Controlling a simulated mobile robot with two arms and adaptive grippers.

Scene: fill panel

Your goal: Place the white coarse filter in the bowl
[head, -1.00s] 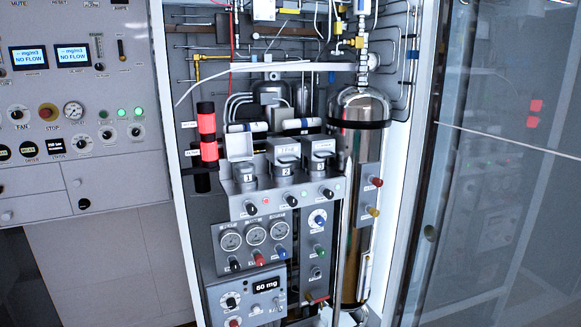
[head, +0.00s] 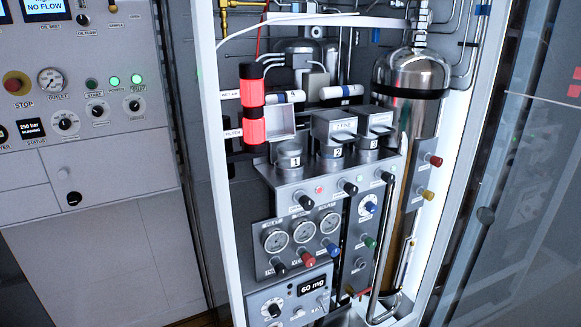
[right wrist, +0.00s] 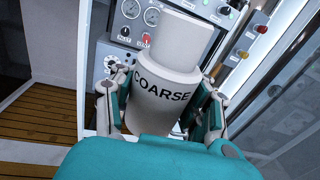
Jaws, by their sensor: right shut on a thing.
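The white coarse filter (right wrist: 170,88), a stepped cylinder marked COARSE, fills the middle of the right wrist view. My right gripper (right wrist: 162,95) is shut on it, with a finger on each side. In the head view, three numbered metal bowls stand in a row on the panel: bowl 1 (head: 290,157) at left, bowl 2 (head: 331,150) and bowl 3 (head: 367,143). Bowls 2 and 3 have boxy grey tops over them. A similar square piece (head: 268,122) stands tilted back behind bowl 1. The inside of bowl 1 is too small to make out. Neither gripper shows in the head view.
Red and black cylinders (head: 252,105) stand left of bowl 1. A tall steel cylinder (head: 412,75) stands to the right. Knobs and gauges (head: 303,231) stick out below the bowls. The cabinet's white frame (head: 215,170) edges the bay, with a glass door (head: 525,200) at right.

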